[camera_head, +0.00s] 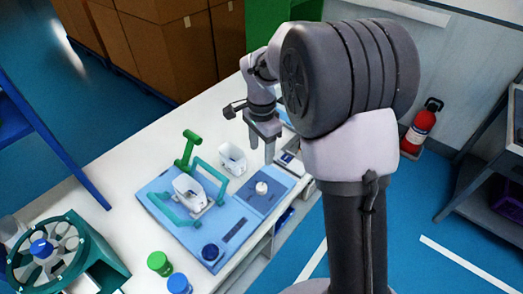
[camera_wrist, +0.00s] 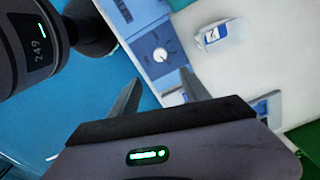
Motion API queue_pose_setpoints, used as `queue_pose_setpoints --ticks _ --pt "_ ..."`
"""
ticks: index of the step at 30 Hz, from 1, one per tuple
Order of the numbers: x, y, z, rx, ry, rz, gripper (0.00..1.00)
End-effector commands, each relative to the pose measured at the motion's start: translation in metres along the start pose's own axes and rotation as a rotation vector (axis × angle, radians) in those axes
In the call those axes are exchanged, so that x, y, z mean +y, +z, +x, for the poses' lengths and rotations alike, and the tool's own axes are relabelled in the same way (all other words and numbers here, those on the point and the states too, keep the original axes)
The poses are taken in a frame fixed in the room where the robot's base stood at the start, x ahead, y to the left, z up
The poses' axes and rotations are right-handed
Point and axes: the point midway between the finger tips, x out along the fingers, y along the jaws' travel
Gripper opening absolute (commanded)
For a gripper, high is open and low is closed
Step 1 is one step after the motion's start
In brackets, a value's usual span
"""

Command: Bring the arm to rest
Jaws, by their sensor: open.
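My gripper (camera_head: 262,156) hangs over the right part of the white table, fingers pointing down. It is open and empty. In the wrist view its two fingers (camera_wrist: 161,78) stand apart with nothing between them. Below and beyond the fingers is a dark blue panel (camera_head: 251,203) with a round white knob (camera_head: 262,188); the knob also shows in the wrist view (camera_wrist: 160,54). The fingers appear apart from the panel. My arm is bent over the table from its column on the right.
A light blue board (camera_head: 160,211) carries a green clamp frame (camera_head: 206,169) around a white part (camera_head: 188,190). Another white part (camera_head: 232,158) stands behind. Green (camera_head: 159,262) and blue (camera_head: 179,284) caps are at the front. A fire extinguisher (camera_head: 419,128) stands by the wall.

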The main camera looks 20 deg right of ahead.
Motion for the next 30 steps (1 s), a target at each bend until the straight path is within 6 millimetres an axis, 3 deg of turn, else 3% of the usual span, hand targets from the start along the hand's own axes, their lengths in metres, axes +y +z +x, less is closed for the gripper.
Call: queue_pose_setpoints --ticks 6,8,9,11,15,17,19,22,25,30 --pt "0.001 0.001 -0.002 0.000 -0.004 -0.004 0.55" --pt "0.006 0.004 -0.013 0.001 -0.024 -0.029 0.55" --pt "0.014 0.009 -0.028 0.004 -0.051 -0.064 0.55" --pt "0.034 0.020 -0.057 0.011 -0.107 -0.146 0.55" --pt "0.109 0.061 -0.115 0.065 -0.275 -0.408 0.55" --pt "0.142 0.079 -0.126 0.101 -0.342 -0.517 0.55" --pt "0.175 0.096 -0.129 0.147 -0.408 -0.630 0.55" --pt "0.207 0.113 -0.123 0.203 -0.471 -0.745 0.55" --pt "0.221 0.121 -0.118 0.236 -0.500 -0.806 0.55" --pt "0.224 0.123 -0.117 0.244 -0.506 -0.822 0.55"
